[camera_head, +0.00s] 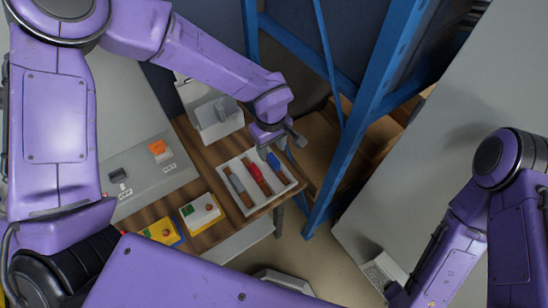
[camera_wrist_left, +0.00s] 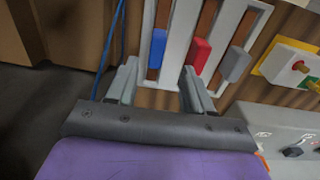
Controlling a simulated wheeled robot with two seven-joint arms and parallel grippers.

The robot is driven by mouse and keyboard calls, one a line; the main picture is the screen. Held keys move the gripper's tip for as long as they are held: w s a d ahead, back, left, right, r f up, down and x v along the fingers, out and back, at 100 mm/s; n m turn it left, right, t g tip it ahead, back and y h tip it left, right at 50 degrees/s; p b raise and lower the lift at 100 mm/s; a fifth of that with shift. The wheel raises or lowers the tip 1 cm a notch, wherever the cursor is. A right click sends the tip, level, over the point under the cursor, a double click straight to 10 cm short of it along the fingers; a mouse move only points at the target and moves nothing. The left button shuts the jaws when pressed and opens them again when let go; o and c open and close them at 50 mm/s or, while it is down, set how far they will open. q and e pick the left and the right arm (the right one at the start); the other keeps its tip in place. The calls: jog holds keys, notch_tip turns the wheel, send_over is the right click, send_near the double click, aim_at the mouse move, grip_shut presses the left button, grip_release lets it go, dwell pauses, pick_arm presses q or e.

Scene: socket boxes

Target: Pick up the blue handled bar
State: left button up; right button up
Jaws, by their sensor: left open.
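The blue handled bar (camera_head: 273,161) lies in a white tray (camera_head: 262,205) at the tray's right side, next to a red handled bar (camera_head: 256,173) and a grey handled bar (camera_head: 238,184). In the left wrist view, the blue handle (camera_wrist_left: 157,48) is ahead of the fingers and roughly between them in the picture. My left gripper (camera_head: 283,141) is open and empty, above the tray's far end by the blue bar. Its fingers also show in the left wrist view (camera_wrist_left: 161,85). My right gripper's fingers are not clear at the bottom right edge.
Blue rack posts (camera_head: 365,110) stand close to the right of the tray. A white open box (camera_head: 214,118) is behind it. Yellow and white button boxes (camera_head: 201,212) and a grey switch panel (camera_head: 150,178) are to the left. A grey table (camera_head: 440,130) fills the right.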

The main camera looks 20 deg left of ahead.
aim_at(272, 157)
pick_arm(q)
notch_tip(272, 157, down, 2)
jog(key=shift+s+f+p, duration=0.1)
jog(key=shift+s+p, duration=0.05)
jog(key=shift+p, duration=0.4)
jog(key=f, duration=0.1)
jog(key=w+f, duration=0.1)
jog(key=f, duration=0.2)
jog(key=shift+w+f+p, duration=0.2)
jog(key=shift+w+p, duration=0.1)
jog(key=shift+w, duration=0.1)
jog(key=shift+s+r, duration=0.2)
jog(key=shift+s, duration=0.25)
jog(key=c, duration=0.9)
jog(key=shift+w, duration=0.1)
grip_shut()
